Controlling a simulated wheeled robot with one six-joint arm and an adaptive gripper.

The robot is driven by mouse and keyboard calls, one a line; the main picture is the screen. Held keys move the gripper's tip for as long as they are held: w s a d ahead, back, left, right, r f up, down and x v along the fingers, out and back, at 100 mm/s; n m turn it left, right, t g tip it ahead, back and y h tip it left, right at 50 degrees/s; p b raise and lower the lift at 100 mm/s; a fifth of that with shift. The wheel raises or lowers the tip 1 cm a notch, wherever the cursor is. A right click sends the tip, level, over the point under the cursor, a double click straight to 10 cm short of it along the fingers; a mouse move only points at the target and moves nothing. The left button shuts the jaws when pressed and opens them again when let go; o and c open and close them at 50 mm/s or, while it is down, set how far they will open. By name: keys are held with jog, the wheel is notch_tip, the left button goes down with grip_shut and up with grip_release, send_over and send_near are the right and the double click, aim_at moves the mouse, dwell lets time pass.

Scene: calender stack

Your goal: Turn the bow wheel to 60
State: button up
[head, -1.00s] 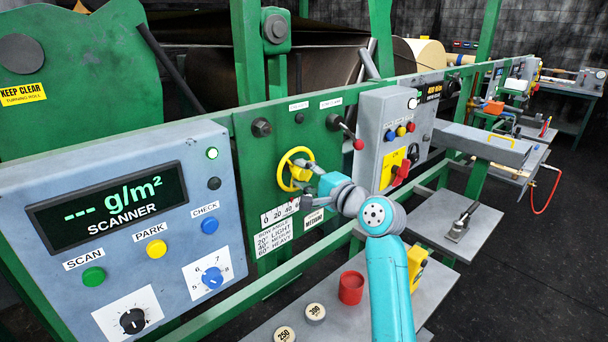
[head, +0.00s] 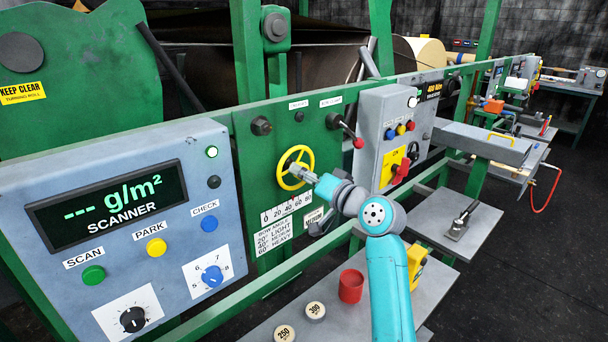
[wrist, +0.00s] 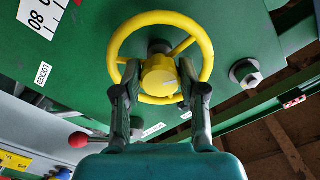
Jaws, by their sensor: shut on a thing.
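The yellow bow wheel (head: 280,167) is on the green panel, left of my arm in the head view. In the wrist view its hub (wrist: 160,78) sits between my two dark fingers. My gripper (head: 304,174) is shut on this hub, one finger on each side, also seen in the wrist view (wrist: 158,95). A white scale (head: 287,208) below the wheel is marked 0, 20, 40, 60, 80. I cannot make out a pointer reading on it. The bow angle card (head: 272,234) below lists 20° light, 40° medium and 60° heavy.
A lever with a red knob (head: 358,143) sticks out right of the wheel. The grey scanner box (head: 110,230) is at left, and a grey control box (head: 385,125) at right. A red cup (head: 351,286) and two round weights stand on the shelf below.

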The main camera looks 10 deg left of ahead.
jog(key=shift+w+d+r+n, duration=0.1)
jog(key=shift+r+n, duration=0.1)
jog(key=shift+n, duration=5.6)
jog(key=shift+w+a+r+n, duration=0.1)
jog(key=shift+r+n, duration=0.1)
jog(key=shift+n, duration=5.6)
jog(key=shift+w+d+r+n, duration=0.1)
jog(key=shift+r+n, duration=0.1)
jog(key=shift+n, duration=5.6)
jog(key=o, duration=1.1)
jog(key=shift+c, duration=0.2)
jog(key=shift+o, duration=0.4)
jog(key=shift+f, duration=0.2)
